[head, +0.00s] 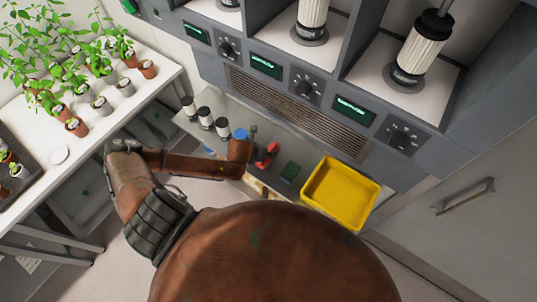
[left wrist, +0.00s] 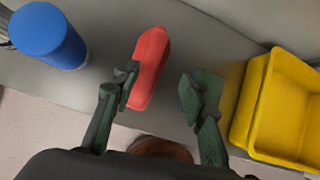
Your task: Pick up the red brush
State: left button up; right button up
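The red brush (head: 268,154) lies on the grey shelf below the chambers. In the left wrist view the red brush (left wrist: 152,62) is an elongated red piece between the fingers, close beside the left-hand finger. My left gripper (left wrist: 160,92) is open, with a clear gap between the brush and the right-hand finger. I cannot tell whether the left-hand finger touches the brush. In the head view my left gripper (head: 254,150) is partly hidden by its own brown wrist. My right gripper is not in view.
A yellow tray (head: 340,218) stands right of the brush, and a dark green block (head: 290,172) lies between them. A blue cylinder (left wrist: 48,35) stands left of the brush. Several dark-capped jars (head: 205,116) stand farther left. Chamber fronts (head: 290,113) rise behind the shelf.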

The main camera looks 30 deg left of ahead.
pick_arm(q)
jog(key=shift+w+a+r+m, duration=0.1)
jog(key=shift+a+r+m, duration=0.05)
jog(key=shift+a+m, duration=0.45)
jog(key=shift+w+a, duration=0.1)
jog(key=shift+a, duration=0.1)
jog(key=x, duration=0.7)
jog(key=shift+f+p, duration=0.3)
jog(key=shift+f, duration=0.1)
jog(key=shift+c, duration=0.2)
grip_shut()
